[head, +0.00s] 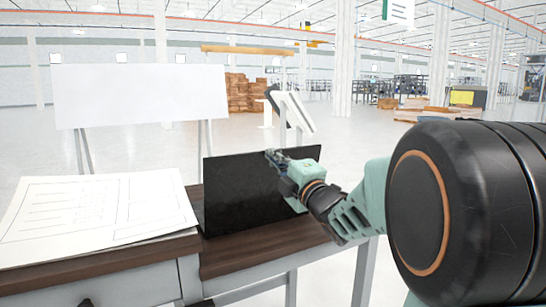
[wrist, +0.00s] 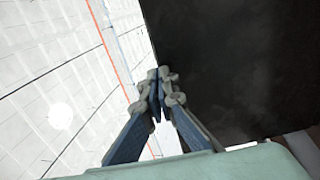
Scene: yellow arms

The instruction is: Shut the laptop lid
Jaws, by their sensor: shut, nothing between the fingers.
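The laptop's black lid (head: 238,200) stands up, open, on the brown table. Its broad dark face is towards the head camera; no separate keyboard half can be made out. My gripper (head: 270,153) is at the upper edge of the lid, near the middle of that edge, overlapping the dark face in the head view. In the wrist view the fingertips (wrist: 157,80) are together and empty, beside the edge of the dark lid (wrist: 240,60). Whether they touch the lid cannot be told.
The brown table (head: 265,249) carries large paper sheets (head: 95,212) left of the laptop. A white board (head: 140,95) stands behind the table, and a white tilted panel (head: 297,110) stands behind the laptop. Open floor lies beyond.

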